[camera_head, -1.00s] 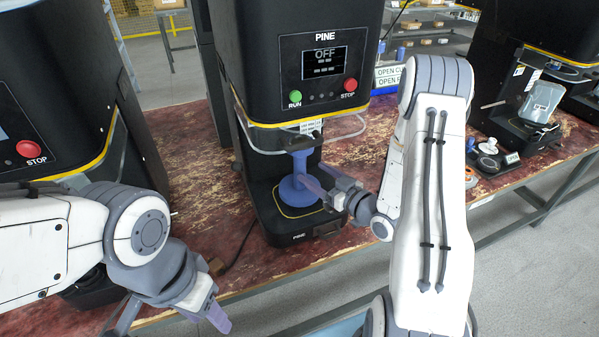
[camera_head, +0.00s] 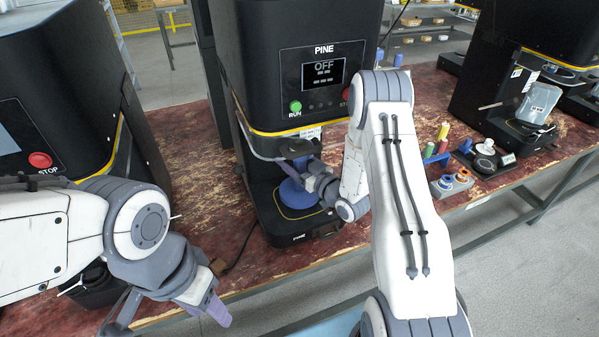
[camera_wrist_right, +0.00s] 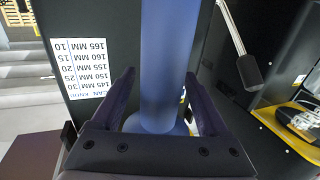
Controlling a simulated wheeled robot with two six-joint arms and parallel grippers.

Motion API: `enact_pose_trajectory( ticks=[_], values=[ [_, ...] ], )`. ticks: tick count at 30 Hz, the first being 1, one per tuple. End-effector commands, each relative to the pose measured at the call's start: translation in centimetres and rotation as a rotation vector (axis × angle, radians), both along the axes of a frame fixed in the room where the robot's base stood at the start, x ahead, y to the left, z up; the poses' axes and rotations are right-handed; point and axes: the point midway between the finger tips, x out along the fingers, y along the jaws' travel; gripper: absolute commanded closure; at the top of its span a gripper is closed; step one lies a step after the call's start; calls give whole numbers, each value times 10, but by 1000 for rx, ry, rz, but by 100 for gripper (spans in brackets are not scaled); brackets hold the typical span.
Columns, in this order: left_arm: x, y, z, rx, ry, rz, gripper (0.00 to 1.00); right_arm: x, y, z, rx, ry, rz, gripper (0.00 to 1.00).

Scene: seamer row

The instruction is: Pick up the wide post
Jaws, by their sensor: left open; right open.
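The wide blue post (camera_head: 296,192) stands upright on its round flared base inside the black PINE machine; my right gripper hides part of it in the head view. In the right wrist view the post (camera_wrist_right: 168,60) rises between the two dark fingers of my right gripper (camera_wrist_right: 160,78). That gripper is open, with a finger on each side of the post and gaps visible. In the head view my right gripper (camera_head: 305,176) reaches in from the right. My left gripper (camera_head: 168,324) is open and empty, low at the left, in front of the table edge.
The PINE machine (camera_head: 262,100) reads OFF and overhangs the post. Another black machine (camera_head: 60,80) stands at the left. Small coloured posts (camera_head: 437,148), a grey holder (camera_head: 452,184) and a scale-like item (camera_head: 485,158) are on the worn red table at the right.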

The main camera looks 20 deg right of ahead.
Motion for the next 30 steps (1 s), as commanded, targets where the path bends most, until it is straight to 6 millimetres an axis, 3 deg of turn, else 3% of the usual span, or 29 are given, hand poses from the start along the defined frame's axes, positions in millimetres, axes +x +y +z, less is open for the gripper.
enact_pose_trajectory(
  ticks=[6, 7, 12, 13, 30],
  values=[
    [0, 0, 0, 0, 0, 0, 50, 1, 0, -1, 1, 1, -1, 22],
    [0, 0, 0, 0, 0, 0, 50, 1, 0, -1, 1, 1, -1, 26],
    [0, 0, 0, 0, 0, 0, 50, 1, 0, -1, 1, 1, -1, 91],
    [0, 0, 0, 0, 0, 0, 50, 1, 0, -1, 1, 1, -1, 100],
    [0, 0, -3, 0, 0, 0, 50, 2, 0, 12, -1, -4, -1, 100]
  ],
)
